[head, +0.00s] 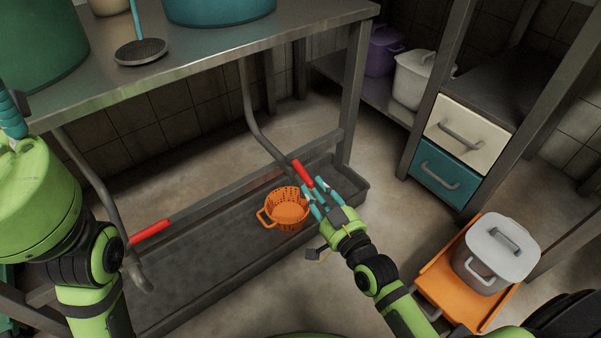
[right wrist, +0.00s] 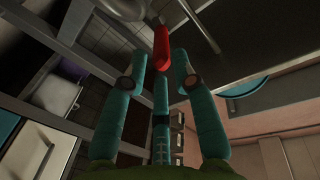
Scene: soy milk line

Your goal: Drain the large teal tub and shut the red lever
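The large teal tub (head: 220,8) stands on the metal table, cut by the top edge of the head view. A bent pipe (head: 249,108) comes down below the table with a red lever (head: 303,173) near its lower end. My right gripper (head: 319,196) is close by this lever. In the right wrist view the lever (right wrist: 161,48) shows near the open fingertips (right wrist: 160,68); contact cannot be told. A second red lever (head: 150,232) is on the left pipe. Part of my left gripper (head: 12,115) shows at the left edge, its opening unclear. No flow is visible.
An orange perforated basket (head: 284,212) sits in the dark floor trough (head: 215,268) beside my right gripper. A green tub (head: 40,45) and a strainer (head: 141,51) are on the table. A grey lidded pot (head: 490,262) stands on an orange cart (head: 440,284) at right.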

